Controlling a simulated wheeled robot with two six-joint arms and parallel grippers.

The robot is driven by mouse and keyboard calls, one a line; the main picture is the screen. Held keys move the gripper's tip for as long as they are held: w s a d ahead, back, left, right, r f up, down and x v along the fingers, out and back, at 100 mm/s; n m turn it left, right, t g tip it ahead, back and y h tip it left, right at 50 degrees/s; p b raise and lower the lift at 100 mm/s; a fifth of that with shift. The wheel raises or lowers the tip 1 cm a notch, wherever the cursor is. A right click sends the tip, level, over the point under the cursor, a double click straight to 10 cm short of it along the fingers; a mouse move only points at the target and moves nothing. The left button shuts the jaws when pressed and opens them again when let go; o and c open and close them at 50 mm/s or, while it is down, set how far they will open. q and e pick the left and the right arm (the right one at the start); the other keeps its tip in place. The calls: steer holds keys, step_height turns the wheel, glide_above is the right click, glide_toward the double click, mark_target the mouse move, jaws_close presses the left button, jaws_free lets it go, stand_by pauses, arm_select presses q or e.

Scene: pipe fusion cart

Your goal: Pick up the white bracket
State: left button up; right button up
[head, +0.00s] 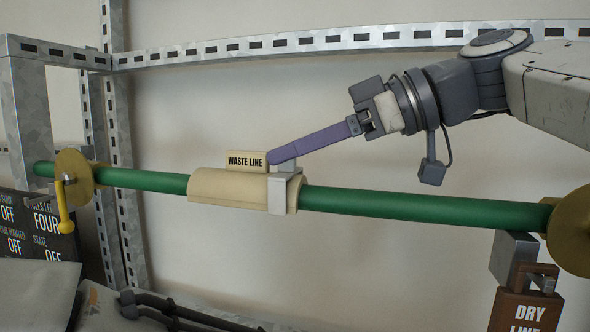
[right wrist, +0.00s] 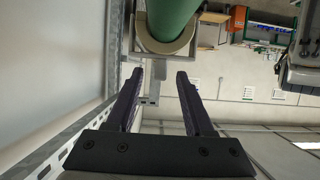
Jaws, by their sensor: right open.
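The white bracket (head: 284,190) is clipped around the right end of a cream sleeve (head: 228,188) on the green pipe (head: 420,208). A pale tab rises from its top. My right gripper (head: 274,158) comes from the upper right, its purple fingertips beside this tab and the WASTE LINE label (head: 246,161). In the right wrist view the gripper (right wrist: 172,74) is open, with the bracket's pale tab (right wrist: 153,90) showing between the fingers, nearer the left one. I cannot tell whether the fingers touch it. My left gripper is out of view.
A yellow-handled round fitting (head: 74,178) is at the pipe's left end. A brass disc (head: 572,230) and a brown DRY LINE tag (head: 526,308) are at the right. A slotted metal frame (head: 300,42) runs behind.

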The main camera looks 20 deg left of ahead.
jaws_close()
steer(key=shift+r, duration=0.1)
step_height(320, 180, up, 10)
stand_by(0.8)
